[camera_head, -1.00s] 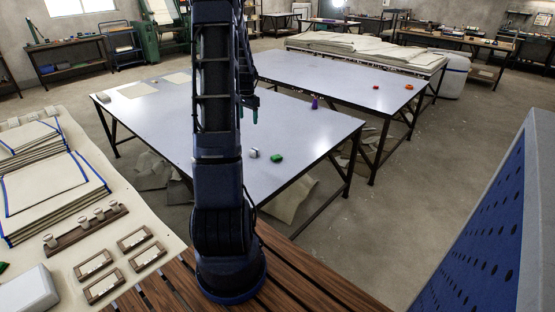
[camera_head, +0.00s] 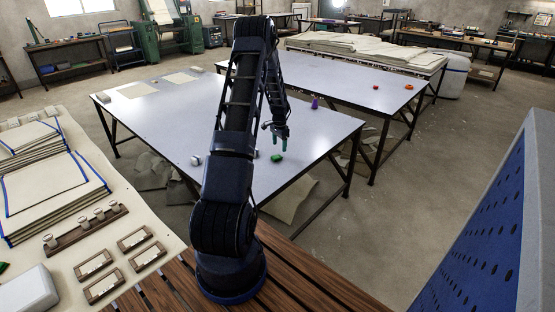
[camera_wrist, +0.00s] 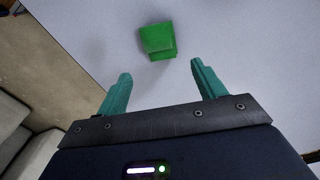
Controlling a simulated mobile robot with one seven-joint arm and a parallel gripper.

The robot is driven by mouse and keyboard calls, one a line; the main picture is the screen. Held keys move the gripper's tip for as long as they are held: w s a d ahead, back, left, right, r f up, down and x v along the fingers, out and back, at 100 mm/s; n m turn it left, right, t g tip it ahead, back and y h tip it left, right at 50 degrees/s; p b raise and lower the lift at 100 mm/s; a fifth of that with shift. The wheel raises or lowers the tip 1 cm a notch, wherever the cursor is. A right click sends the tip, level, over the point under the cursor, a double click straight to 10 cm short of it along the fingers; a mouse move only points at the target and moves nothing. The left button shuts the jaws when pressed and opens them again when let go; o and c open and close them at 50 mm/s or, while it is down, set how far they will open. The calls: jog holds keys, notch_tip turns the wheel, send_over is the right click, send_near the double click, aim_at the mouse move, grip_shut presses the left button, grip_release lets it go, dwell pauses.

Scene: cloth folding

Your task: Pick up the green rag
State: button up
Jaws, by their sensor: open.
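The green rag (camera_head: 277,158) is a small folded block lying on the white table (camera_head: 310,140), near its front edge. In the wrist view the rag (camera_wrist: 158,41) lies on the pale surface, beyond the fingertips and between their lines. My gripper (camera_head: 275,139) is above the table, over or a little behind the rag, and does not touch it. Its two teal fingers are spread apart with nothing between them in the wrist view (camera_wrist: 160,72).
A small white-grey object (camera_head: 196,160) lies left of my arm at the table's front edge. A purple object (camera_head: 315,103) stands farther back. Around the rag the tabletop is clear. The floor (camera_head: 385,215) lies beyond the edge.

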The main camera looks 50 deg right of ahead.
aim_at(279, 155)
jog(key=shift+w+d+f, duration=0.1)
jog(key=shift+f, duration=1.65)
jog(key=shift+w+f, duration=0.1)
jog(key=shift+f, duration=1.6)
jog(key=shift+c, duration=0.4)
jog(key=c, duration=1)
